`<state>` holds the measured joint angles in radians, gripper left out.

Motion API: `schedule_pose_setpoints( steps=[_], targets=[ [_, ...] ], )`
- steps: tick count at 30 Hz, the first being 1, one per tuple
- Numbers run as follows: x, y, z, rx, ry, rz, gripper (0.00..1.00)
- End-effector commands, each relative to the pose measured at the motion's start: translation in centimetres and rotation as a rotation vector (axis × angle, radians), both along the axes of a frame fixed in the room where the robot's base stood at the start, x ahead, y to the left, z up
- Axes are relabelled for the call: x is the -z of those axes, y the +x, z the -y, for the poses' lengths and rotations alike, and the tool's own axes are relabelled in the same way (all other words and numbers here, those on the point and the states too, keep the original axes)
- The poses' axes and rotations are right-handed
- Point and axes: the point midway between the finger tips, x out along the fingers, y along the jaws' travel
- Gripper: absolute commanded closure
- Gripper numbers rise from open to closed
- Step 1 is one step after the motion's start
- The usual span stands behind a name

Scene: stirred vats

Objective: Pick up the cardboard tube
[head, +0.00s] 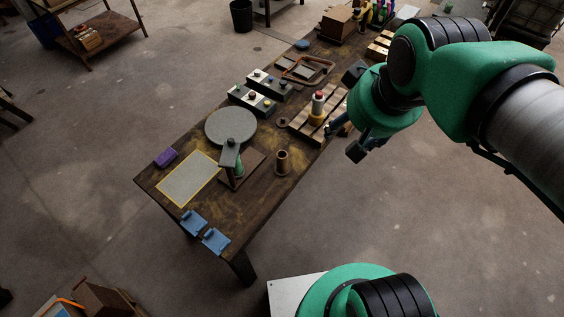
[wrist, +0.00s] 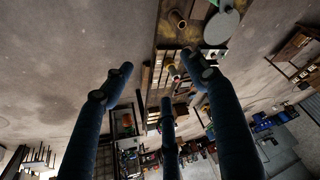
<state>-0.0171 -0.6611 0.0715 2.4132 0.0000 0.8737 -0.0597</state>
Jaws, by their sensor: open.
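The cardboard tube (head: 283,163) is a short brown hollow cylinder. It stands upright on the dark wooden table (head: 262,213), near the table's right edge. It also shows in the wrist view, at the top, as a brown tube (wrist: 177,18) with its open end visible. My gripper (head: 343,139) is to the right of the tube and apart from it, by the table's right edge. In the wrist view its dark blue fingers (wrist: 158,76) are spread wide with nothing held between them.
A slatted wooden pallet (head: 305,128) bears a red-topped cylinder (head: 318,104) close to my gripper. Blue hinge-like pieces (head: 215,240) lie at the near end. Floor to the right is free.

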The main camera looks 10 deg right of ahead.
Motion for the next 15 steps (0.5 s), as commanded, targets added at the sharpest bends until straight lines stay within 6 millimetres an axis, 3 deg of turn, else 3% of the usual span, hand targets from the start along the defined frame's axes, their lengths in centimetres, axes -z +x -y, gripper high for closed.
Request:
schedule_pose_setpoints(
  steps=[8,15],
  targets=[
    [2.7,7.0,-1.3,-0.119,-0.04,-0.085,0.42],
    [6.8,13.1,-2.8,-0.228,-0.074,-0.155,0.42]
  ],
)
